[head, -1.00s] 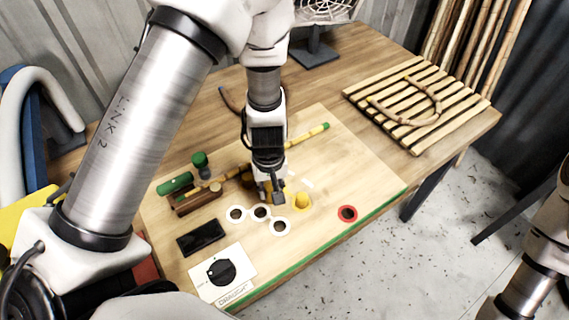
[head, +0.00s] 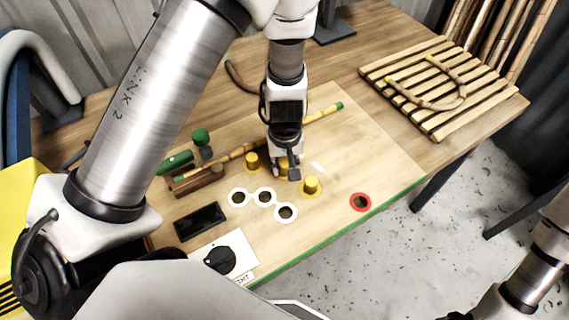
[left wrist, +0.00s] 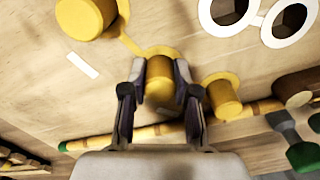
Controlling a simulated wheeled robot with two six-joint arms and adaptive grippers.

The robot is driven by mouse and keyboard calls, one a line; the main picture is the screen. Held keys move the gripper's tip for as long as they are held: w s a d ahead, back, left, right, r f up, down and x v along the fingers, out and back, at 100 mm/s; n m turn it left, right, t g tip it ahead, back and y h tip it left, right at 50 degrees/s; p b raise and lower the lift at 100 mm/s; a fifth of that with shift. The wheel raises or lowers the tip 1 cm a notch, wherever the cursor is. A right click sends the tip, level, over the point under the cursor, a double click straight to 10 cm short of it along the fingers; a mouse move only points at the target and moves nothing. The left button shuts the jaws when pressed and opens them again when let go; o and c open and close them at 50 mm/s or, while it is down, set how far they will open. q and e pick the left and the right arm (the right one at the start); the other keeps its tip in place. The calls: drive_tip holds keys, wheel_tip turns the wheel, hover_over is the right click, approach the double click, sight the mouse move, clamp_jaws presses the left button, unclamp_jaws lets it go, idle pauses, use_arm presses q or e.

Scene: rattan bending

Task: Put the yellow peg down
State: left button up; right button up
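My left gripper (head: 287,172) is low over the pale work board (head: 375,165). In the left wrist view its two fingers (left wrist: 160,85) flank a yellow peg (left wrist: 159,88) and appear to press on it. The peg stands at a flat yellow ring on the board; whether its base touches the board is hard to tell. In the head view the gripper mostly hides this peg. A second yellow peg (head: 252,161) stands to its left and a third (head: 310,187) to its right, both in yellow rings. My right gripper is out of view.
White-ringed holes (head: 286,212) and a red-ringed hole (head: 360,202) are in front. A bamboo stick (head: 318,117) on a wooden holder lies behind the pegs, with green knobs (head: 201,138) at left. A black dial (head: 220,259) sits at the front. A slatted rack (head: 450,115) stands back right.

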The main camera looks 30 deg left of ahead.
sight(285, 162)
use_arm(q)
drive_tip(key=o, duration=0.4)
drive_tip(key=shift+r, duration=0.15)
wheel_tip(285, 162, up, 5)
drive_tip(key=shift+w+f+p, duration=0.15)
drive_tip(key=shift+f+p, duration=0.05)
drive_tip(key=shift+p, duration=0.85)
wheel_tip(285, 162, up, 8)
drive_tip(key=shift+f, duration=0.2)
